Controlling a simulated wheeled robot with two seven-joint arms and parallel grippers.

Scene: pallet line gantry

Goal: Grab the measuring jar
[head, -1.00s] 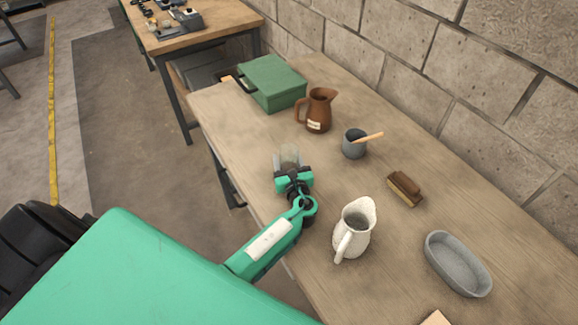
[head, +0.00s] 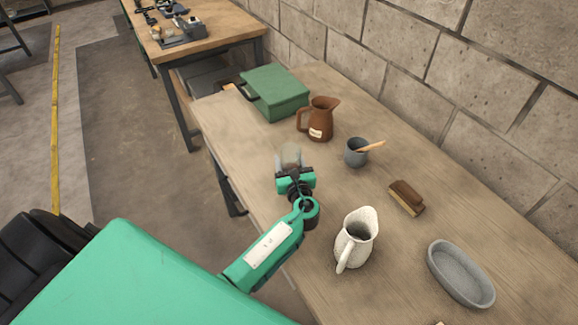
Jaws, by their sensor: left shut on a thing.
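The measuring jar (head: 290,156) looks like a small clear, see-through vessel near the left edge of the wooden table (head: 245,140). My left gripper (head: 292,170) is shut on it. The jar's lower part is hidden behind the gripper, and I cannot tell whether its base touches the table. My right gripper is not in view.
A brown jug (head: 320,120), a grey cup (head: 355,154) with a wooden-handled tool and a green box (head: 275,91) stand farther back. A white pitcher (head: 355,242) is near my left arm. A brush (head: 406,198) and grey oval dish (head: 460,274) lie right.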

